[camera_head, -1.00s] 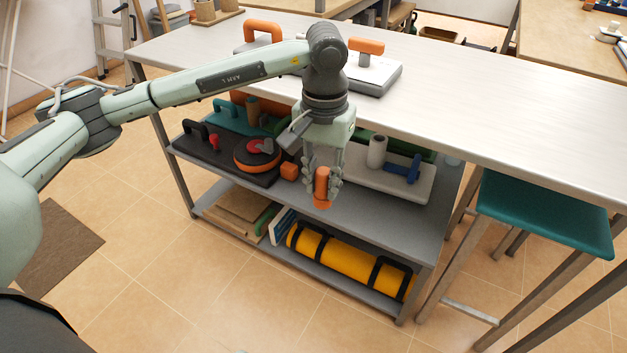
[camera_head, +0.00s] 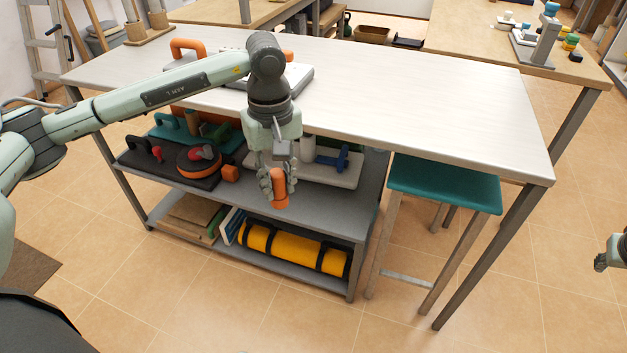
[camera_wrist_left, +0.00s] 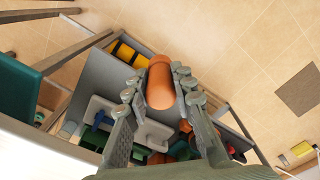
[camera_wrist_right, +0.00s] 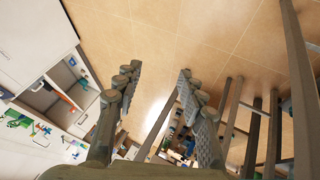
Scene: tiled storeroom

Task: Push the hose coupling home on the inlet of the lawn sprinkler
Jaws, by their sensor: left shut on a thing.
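My left gripper (camera_head: 278,185) is shut on an orange cylinder, which I take for the hose coupling (camera_head: 279,190). It holds the coupling in front of the middle shelf, below the tabletop's front edge. The coupling also shows between the fingers in the left wrist view (camera_wrist_left: 159,88). A round orange and dark thing with a red part on top (camera_head: 194,164) sits on a black board on that shelf, left of the coupling and apart from it. It may be the lawn sprinkler; its inlet cannot be made out. My right gripper (camera_head: 606,262) is at the right edge; the right wrist view (camera_wrist_right: 159,88) shows it open and empty.
The bench tabletop (camera_head: 400,95) is mostly bare on its right. A yellow roll (camera_head: 290,247) lies below. A teal stool (camera_head: 445,185) stands at right.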

